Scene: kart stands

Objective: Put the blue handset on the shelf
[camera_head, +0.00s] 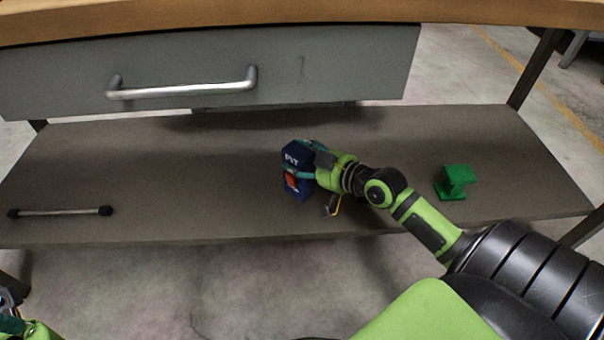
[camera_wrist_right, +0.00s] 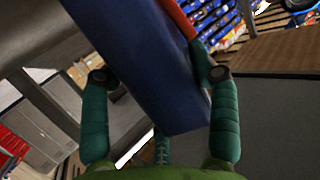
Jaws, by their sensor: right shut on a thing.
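The blue handset (camera_head: 296,158) is upright, with white lettering and a red-orange patch on its front. In the head view it is over the middle of the grey-brown shelf (camera_head: 180,170); I cannot tell whether its base touches the surface. My right gripper (camera_head: 300,172) is shut on it from the right side. In the right wrist view the blue handset (camera_wrist_right: 150,65) fills the space between the teal fingers of my right gripper (camera_wrist_right: 160,78). A small part of my left arm shows at the bottom left of the head view; its gripper's fingers are not clear.
A green spool-shaped object (camera_head: 457,181) stands on the shelf at the right. A bar with dark ends (camera_head: 60,211) lies at the left. A grey drawer (camera_head: 210,70) with a metal handle (camera_head: 183,88) hangs above, under a wooden top (camera_head: 200,14). The shelf's left-middle is clear.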

